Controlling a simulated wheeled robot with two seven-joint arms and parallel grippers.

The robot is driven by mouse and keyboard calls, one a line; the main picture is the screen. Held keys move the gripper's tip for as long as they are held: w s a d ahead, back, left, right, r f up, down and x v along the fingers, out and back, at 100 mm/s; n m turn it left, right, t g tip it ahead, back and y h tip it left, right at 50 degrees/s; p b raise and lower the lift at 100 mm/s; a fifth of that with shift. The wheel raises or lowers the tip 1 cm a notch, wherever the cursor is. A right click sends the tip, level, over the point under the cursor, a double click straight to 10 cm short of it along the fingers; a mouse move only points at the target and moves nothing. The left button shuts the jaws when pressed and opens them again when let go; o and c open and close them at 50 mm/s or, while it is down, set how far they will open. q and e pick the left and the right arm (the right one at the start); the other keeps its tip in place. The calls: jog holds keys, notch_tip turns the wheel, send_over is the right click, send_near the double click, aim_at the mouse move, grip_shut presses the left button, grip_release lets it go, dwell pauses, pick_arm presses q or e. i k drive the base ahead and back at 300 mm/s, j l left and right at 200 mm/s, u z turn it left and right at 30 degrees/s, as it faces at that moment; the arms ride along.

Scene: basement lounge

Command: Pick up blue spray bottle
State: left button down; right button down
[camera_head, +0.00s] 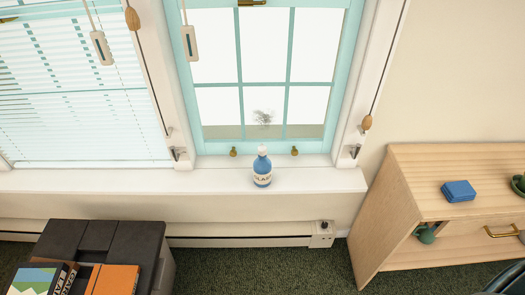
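A blue bottle (262,169) with a white top and a pale label stands upright on the white window sill (200,181), in front of the teal-framed window. Nothing touches it or hides it from the front. Whether its top is a spray head is too small to tell. Neither of my grippers shows in the head view.
A dark grey box-like piece (83,236) with an orange book (113,280) and other books stands at the lower left. A light wooden cabinet (440,160) with a blue box (458,191) on it stands at the right. Green carpet (255,272) between them is clear.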

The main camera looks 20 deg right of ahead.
aim_at(261, 166)
jog(key=i+l+z, duration=0.25)
jog(key=i+l, duration=0.25)
jog(key=i+l+z, duration=0.2)
jog(key=i+l, duration=0.2)
jog(key=i, duration=0.3)
